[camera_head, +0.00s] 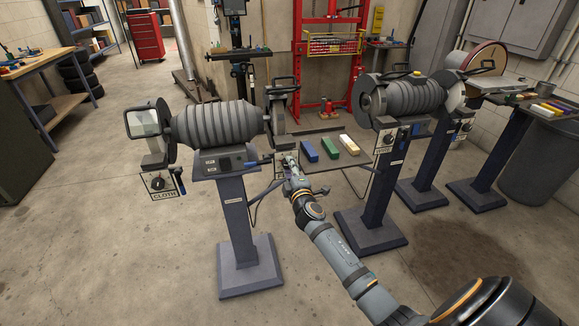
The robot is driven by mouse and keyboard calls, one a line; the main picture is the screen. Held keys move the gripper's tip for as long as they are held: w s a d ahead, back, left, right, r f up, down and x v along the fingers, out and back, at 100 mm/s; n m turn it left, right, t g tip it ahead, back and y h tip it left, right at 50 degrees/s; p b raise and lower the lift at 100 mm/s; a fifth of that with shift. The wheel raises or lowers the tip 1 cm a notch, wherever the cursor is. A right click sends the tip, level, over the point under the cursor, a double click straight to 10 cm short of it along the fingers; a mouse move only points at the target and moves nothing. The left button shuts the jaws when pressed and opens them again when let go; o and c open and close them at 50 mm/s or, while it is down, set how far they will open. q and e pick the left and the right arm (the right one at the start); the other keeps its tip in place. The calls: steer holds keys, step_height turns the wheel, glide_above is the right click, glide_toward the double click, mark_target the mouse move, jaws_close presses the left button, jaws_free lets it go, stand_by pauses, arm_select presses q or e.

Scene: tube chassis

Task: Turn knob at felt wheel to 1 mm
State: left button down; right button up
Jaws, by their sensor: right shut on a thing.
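The near buffing machine (218,124) stands on a blue-grey pedestal at centre left. Its left wheel has a knob (158,184) on a white plate marked CLOTH. My right arm reaches in from the lower right, and my right gripper (287,163) is at the plate under the machine's right wheel (277,112). The gripper is shut on the knob there, which its fingers mostly hide. The plate's wording and the knob's setting cannot be read. My left gripper is not in view.
A small shelf beside the gripper holds a blue block (309,151), a green block (330,147) and a white block (349,144). A second machine (415,97) with its own knob plate stands to the right. The floor in front is clear.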

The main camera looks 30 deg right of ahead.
steer(key=n+p, duration=0.1)
steer(key=n, duration=0.5)
steer(key=shift+p, duration=0.3)
steer(key=shift+f, duration=0.1)
stand_by(0.3)
steer(key=o, duration=1.1)
steer(key=shift+o, duration=0.2)
steer(key=v, duration=1.2)
